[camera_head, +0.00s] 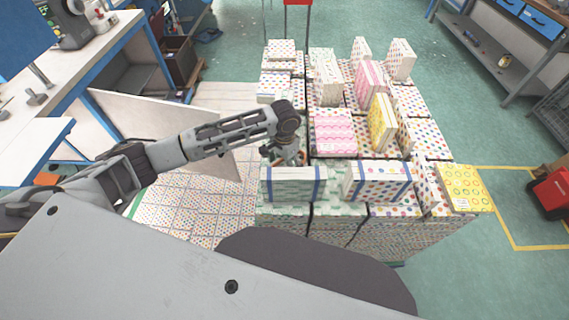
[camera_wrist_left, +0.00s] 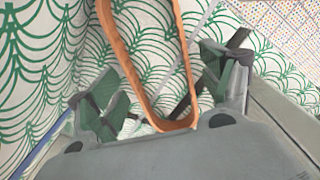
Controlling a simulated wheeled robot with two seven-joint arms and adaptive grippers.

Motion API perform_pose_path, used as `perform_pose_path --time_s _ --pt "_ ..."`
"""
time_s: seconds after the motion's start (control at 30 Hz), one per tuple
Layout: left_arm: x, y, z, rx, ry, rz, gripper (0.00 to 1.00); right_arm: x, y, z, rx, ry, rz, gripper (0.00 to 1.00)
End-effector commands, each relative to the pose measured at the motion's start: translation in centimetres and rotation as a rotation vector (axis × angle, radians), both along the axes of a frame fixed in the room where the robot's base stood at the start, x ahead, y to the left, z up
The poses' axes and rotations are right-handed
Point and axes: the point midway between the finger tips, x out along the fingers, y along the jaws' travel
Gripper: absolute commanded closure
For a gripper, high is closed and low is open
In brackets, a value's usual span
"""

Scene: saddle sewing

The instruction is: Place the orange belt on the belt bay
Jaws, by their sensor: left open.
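The orange belt (camera_wrist_left: 176,124) is a narrow loop in the left wrist view, between the two fingers of my left gripper (camera_wrist_left: 163,92). Its near end lies close to the palm and its far end runs out of the top of the picture. The fingers are apart, with space between each and the belt. In the head view my left gripper (camera_head: 289,156) points down among the patterned boxes, just behind a green-patterned box with blue straps (camera_head: 293,184); the belt is mostly hidden there. I cannot pick out the belt bay. My right gripper is out of view.
A workbench (camera_head: 113,48) stands at the left. Green floor (camera_head: 480,125) is open at the right.

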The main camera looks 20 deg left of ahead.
Motion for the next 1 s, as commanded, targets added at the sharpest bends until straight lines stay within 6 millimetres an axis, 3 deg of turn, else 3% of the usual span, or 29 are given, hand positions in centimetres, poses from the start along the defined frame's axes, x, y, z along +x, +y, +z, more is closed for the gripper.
perform_pose_path --time_s 0.47,1.0 --pt "0.0 0.0 1.0 0.000 -0.001 0.000 0.20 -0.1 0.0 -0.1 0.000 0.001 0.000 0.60" --pt "0.1 0.0 8.4 -0.001 -0.002 0.000 0.20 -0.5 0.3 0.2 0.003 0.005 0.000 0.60"
